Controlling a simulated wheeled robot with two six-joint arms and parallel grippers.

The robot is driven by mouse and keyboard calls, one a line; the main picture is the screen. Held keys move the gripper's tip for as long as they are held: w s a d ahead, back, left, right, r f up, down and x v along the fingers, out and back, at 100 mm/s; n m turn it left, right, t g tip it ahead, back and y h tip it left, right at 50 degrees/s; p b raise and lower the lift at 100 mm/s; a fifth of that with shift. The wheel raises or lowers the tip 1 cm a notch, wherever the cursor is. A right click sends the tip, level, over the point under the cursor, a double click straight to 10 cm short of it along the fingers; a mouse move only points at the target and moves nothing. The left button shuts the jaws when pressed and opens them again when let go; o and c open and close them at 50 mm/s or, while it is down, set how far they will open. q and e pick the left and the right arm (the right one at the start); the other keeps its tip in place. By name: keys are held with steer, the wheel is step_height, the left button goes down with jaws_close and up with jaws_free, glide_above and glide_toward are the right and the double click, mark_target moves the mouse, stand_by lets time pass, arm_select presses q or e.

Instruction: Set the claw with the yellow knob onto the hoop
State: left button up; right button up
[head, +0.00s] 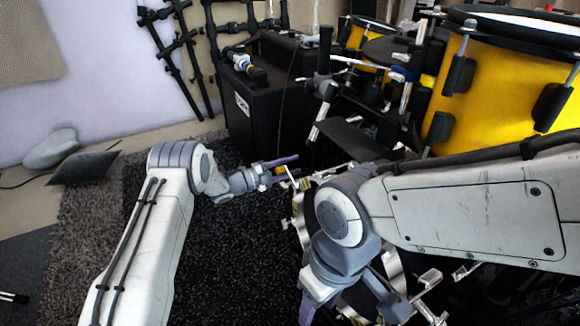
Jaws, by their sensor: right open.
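My right arm hides much of the hoop. I cannot tell whether the held claw touches the hoop.
Other silver claws (430,278) sit along the hoop at the lower right. A yellow drum (505,90) and stands crowd the upper right. A black amplifier (265,105) stands behind my left gripper. The dark rug (230,255) is clear.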

mark_target(277, 171)
arm_select(q)
steer(key=shift+o, duration=0.8)
steer(key=shift+s+d+r+g, duration=0.15)
steer(key=shift+d+r+g, duration=0.15)
steer(key=shift+d, duration=0.05)
steer(key=shift+a, duration=0.2)
steer(key=p+v, duration=0.5)
steer(key=v, duration=0.4)
steer(key=shift+s+a, duration=0.15)
steer(key=shift+s+a+f+p, duration=0.2)
steer(key=shift+s+a+p, duration=0.05)
steer(key=shift+a+p, duration=0.1)
